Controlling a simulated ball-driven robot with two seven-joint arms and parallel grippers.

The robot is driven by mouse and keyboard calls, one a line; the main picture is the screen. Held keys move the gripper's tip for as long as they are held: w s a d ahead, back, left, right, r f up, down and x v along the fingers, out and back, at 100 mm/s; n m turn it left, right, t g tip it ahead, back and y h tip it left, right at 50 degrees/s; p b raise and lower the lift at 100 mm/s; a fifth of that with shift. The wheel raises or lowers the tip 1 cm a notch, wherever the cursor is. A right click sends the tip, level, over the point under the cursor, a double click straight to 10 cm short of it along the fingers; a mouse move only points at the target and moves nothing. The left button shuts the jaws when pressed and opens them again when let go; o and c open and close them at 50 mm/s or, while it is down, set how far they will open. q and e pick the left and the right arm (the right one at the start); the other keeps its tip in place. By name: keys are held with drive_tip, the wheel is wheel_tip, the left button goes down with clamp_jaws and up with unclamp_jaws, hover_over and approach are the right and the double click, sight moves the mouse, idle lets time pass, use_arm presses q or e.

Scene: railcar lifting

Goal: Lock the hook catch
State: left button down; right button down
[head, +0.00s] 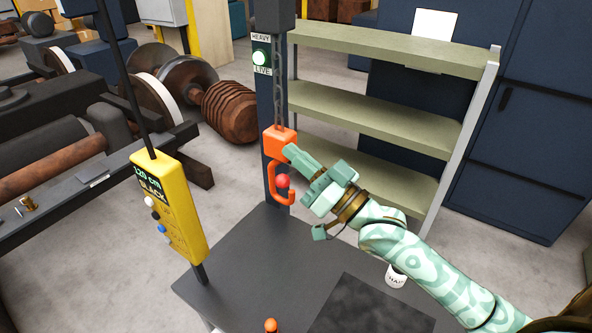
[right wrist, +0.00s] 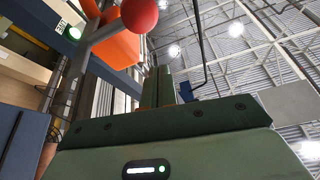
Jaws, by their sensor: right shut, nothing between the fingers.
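The orange hook block (head: 279,141) hangs from a chain, with the orange hook (head: 271,184) curving below it. A red ball knob (head: 283,181) shows at the open right side of the hook. In the right wrist view the red knob (right wrist: 139,15) is at the end of a grey lever (right wrist: 97,38), with the orange block (right wrist: 116,46) behind. I cannot tell whether the catch is closed. My right gripper (head: 290,151) is shut and empty, its tips close to the right side of the block, above the knob; contact is unclear. My left gripper is out of view.
A yellow control box (head: 168,205) reading SLACK hangs at left. A dark post (head: 270,110) with a lit LIVE sign stands behind the hook. Below is a dark table (head: 225,275) with a small orange-topped item (head: 270,325) and a white can (head: 396,276). Green shelves (head: 375,115) stand behind.

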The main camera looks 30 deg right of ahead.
sight(290, 174)
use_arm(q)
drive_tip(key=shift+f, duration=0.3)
use_arm(e)
drive_tip(key=shift+s+a+f, duration=0.1)
drive_tip(key=shift+a+f, duration=0.05)
drive_tip(key=shift+f, duration=0.9)
drive_tip(key=shift+s+a+f, duration=0.1)
drive_tip(key=shift+a+f, duration=0.05)
drive_tip(key=shift+f, duration=0.85)
use_arm(q)
drive_tip(key=shift+b, duration=0.3)
